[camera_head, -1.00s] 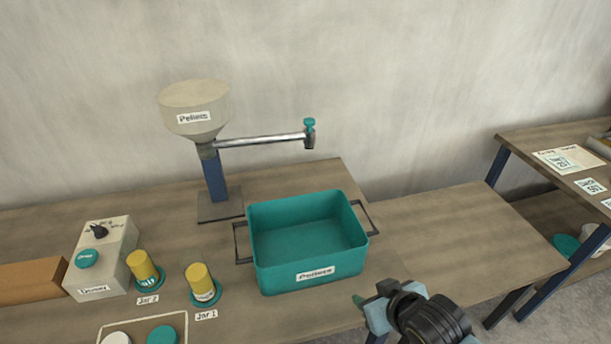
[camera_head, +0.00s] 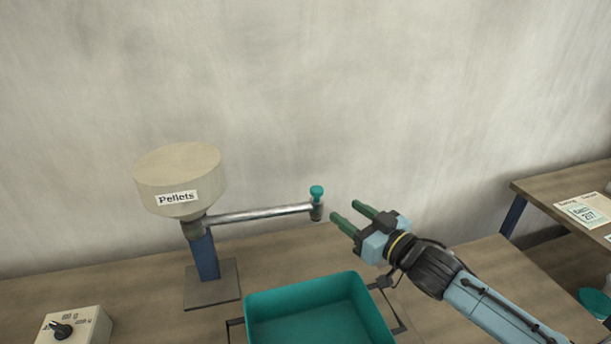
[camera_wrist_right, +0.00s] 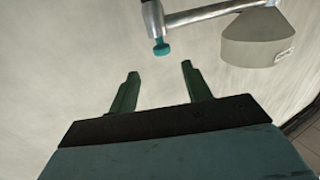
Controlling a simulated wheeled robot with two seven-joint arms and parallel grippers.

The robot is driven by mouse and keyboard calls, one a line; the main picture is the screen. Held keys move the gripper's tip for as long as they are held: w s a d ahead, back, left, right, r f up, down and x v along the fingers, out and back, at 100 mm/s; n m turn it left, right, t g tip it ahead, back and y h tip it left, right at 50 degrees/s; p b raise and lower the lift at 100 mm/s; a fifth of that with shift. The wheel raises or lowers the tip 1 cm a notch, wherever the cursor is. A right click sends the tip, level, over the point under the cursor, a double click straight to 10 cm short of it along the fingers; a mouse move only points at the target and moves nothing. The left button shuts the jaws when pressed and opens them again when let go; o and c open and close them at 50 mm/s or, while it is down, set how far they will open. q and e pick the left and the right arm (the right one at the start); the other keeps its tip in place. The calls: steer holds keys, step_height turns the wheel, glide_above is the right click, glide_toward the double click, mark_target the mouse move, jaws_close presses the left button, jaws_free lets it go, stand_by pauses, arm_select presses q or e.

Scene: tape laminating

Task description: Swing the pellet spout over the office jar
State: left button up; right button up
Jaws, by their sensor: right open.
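The pellet spout (camera_head: 262,214) is a metal arm reaching right from the beige "Pellets" hopper (camera_head: 178,180) on its blue post. A teal knob (camera_head: 316,191) stands on the spout's outer end; it also shows in the right wrist view (camera_wrist_right: 161,48), ahead of the fingers. My right gripper (camera_head: 350,216) is open and empty, just right of the knob and apart from it. In the right wrist view its two green fingers (camera_wrist_right: 158,82) point toward the spout end. The office jar cannot be made out; the jars are out of view now. My left gripper is not in view.
The teal pellet bin (camera_head: 318,318) with side handles sits on the table below the spout, partly cut off. A grey box with a dial (camera_head: 78,332) is at lower left. A second table (camera_head: 530,187) with papers stands at right. The wall is behind.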

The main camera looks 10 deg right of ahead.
mark_target(313, 187)
steer(key=x, duration=0.5)
steer(key=shift+a+r, duration=0.15)
steer(key=shift+r, duration=0.15)
steer(key=b+x, duration=0.1)
steer(key=x, duration=0.5)
steer(key=shift+w+a, duration=0.1)
steer(key=shift+w, duration=0.2)
steer(key=shift+w+a, duration=0.2)
steer(key=shift+w, duration=0.25)
steer(key=shift+c, duration=0.4)
steer(key=c, duration=0.5)
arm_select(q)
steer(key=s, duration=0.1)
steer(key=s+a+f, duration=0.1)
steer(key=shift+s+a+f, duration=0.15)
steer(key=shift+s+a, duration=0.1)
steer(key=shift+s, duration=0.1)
arm_select(e)
jaws_close()
